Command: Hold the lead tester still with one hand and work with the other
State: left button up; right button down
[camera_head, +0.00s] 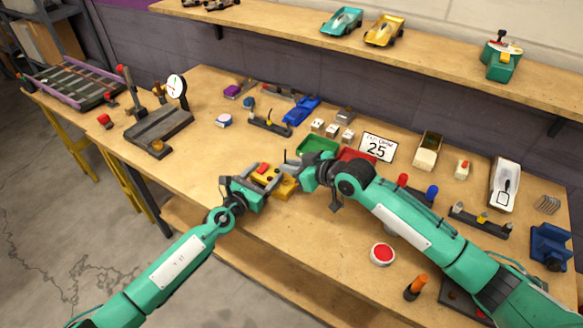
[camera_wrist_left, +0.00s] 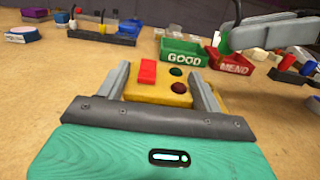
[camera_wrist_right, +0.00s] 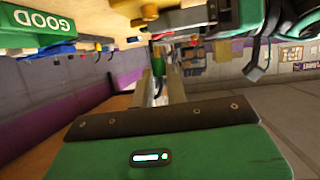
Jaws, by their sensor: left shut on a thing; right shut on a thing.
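The lead tester is a yellow box (camera_head: 287,187) near the front edge of the bench. In the left wrist view the yellow tester (camera_wrist_left: 158,90) shows a red block, a dark green round spot and a dark red one on top. My left gripper (camera_head: 268,180) is shut on it, one finger on each side. My right gripper (camera_head: 290,166) is just right of and above the tester. It is shut on a small green piece (camera_wrist_right: 158,66), likely a lead end; a dark curved strand (camera_wrist_left: 238,12) rises near its fingertips. Its exact shape is unclear.
A green GOOD tray (camera_head: 318,146) and a red MEND tray (camera_head: 357,154) stand just behind. Small white blocks (camera_head: 332,130), a card reading 25 (camera_head: 378,147) and a blue tray (camera_head: 301,109) lie farther back. A red button (camera_head: 382,254) is at front right. The bench left of the grippers is mostly clear.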

pick_arm(q)
jog(key=o, duration=1)
jog(key=v, duration=1.2)
jog(key=shift+d+f, duration=0.1)
